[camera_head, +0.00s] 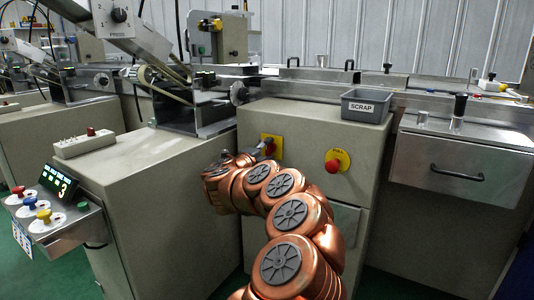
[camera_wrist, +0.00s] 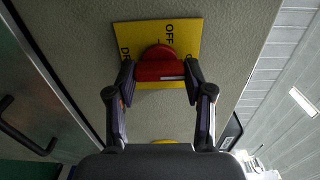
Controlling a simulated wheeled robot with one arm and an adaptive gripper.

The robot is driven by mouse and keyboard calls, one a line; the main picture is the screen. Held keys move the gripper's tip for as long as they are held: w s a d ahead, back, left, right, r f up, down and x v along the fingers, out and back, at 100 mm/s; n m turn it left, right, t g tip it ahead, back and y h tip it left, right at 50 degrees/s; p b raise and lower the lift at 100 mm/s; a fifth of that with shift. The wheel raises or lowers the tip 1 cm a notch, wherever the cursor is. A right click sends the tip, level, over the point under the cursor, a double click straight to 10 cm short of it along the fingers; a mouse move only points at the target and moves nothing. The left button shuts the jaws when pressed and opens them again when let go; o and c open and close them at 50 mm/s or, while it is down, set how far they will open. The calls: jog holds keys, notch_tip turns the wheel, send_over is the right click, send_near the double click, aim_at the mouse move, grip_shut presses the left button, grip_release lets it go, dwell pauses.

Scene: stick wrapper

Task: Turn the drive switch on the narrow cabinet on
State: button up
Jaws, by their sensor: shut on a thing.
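The narrow cabinet (camera_head: 305,122) is a beige box in the middle of the head view. The drive switch (camera_wrist: 158,55) is a red knob on a yellow plate (camera_wrist: 187,29), with "OFF" readable beside it. Its grip bar lies across the wrist view, with a pale mark on its right part. My gripper (camera_wrist: 159,70) is shut on the knob, a fingertip at each side. In the head view the yellow plate (camera_head: 277,141) shows past my gripper (camera_head: 262,153), which hides most of the switch.
A red push button (camera_head: 332,166) on a yellow plate sits to the right on the same cabinet face. A grey scrap bin (camera_head: 366,105) stands on top. A steel drawer (camera_head: 455,168) with a black handle is at right. A wider cabinet (camera_head: 160,190) stands close at left.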

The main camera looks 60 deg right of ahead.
jog(key=shift+f, duration=0.1)
jog(key=o, duration=1.2)
jog(key=shift+c, duration=0.2)
jog(key=a, duration=1.2)
jog(key=shift+s, duration=0.3)
